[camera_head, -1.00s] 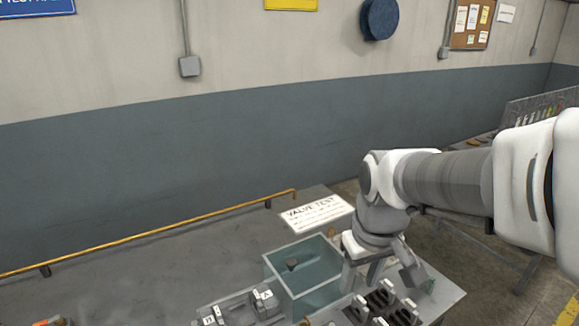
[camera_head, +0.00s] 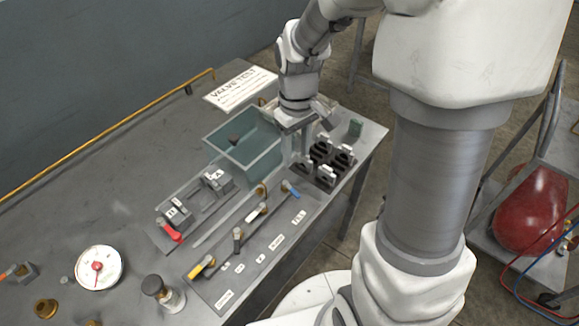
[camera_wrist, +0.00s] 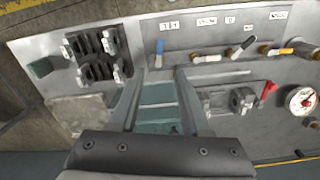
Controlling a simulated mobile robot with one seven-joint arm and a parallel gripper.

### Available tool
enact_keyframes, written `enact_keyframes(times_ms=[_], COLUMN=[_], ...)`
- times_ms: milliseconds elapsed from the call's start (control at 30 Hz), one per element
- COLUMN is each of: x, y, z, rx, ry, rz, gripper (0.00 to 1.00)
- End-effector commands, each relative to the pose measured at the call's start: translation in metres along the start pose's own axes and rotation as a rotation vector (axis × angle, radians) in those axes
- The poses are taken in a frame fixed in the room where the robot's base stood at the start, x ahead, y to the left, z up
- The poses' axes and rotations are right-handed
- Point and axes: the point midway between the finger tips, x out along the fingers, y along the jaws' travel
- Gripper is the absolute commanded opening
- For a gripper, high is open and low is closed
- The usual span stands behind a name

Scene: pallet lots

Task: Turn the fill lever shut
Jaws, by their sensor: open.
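A grey panel (camera_head: 222,287) on the bench carries a row of small levers with labels beside them. They are a yellow lever (camera_head: 203,266), a dark lever (camera_head: 238,236), a white lever (camera_head: 256,211) and a blue lever (camera_head: 290,188). The label print is too small for me to tell which lever is the fill one. My gripper (camera_head: 297,158) is open and points down between the water tank and the black rack. In the wrist view the blue lever (camera_wrist: 159,50) lies just beyond my open gripper (camera_wrist: 160,78), apart from it. Nothing shows between its fingers.
A teal water tank (camera_head: 228,155) stands left of my gripper, a black clamp rack (camera_head: 310,170) to its right. A VALVE TEST sign (camera_head: 240,88) lies behind.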

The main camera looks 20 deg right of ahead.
Motion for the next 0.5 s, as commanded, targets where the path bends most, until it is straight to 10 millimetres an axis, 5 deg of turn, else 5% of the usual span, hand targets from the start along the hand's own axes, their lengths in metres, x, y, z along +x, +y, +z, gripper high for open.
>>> enact_keyframes(times_ms=[500], x=[0.108], y=[-0.001], z=[0.001], rx=[-0.001], ry=[-0.003], rz=[-0.001], gripper=[0.47])
